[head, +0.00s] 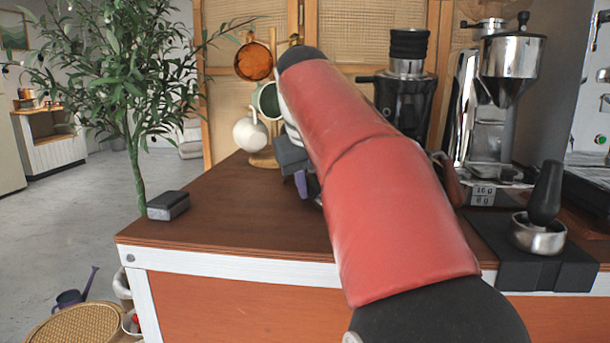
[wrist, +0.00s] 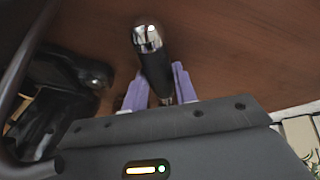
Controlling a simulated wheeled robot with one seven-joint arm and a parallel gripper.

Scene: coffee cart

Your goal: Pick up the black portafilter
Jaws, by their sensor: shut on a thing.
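The black portafilter (wrist: 155,70) shows in the wrist view as a black handle with a shiny chrome end. My gripper (wrist: 160,84) has its purple fingers on both sides of the handle and is shut on it. The portafilter's head is hidden behind the gripper body. In the head view my gripper (head: 302,184) shows only partly past my red arm, over the brown counter, and the portafilter is hidden there. I cannot tell whether it touches the counter.
The wooden counter (head: 235,205) is clear at its left, apart from a small dark block (head: 168,206). Mugs hang on a rack (head: 263,160) behind. A black grinder (head: 405,95), a chrome grinder (head: 510,65) and a black-handled tamper (head: 545,195) on a black mat (head: 500,262) stand right.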

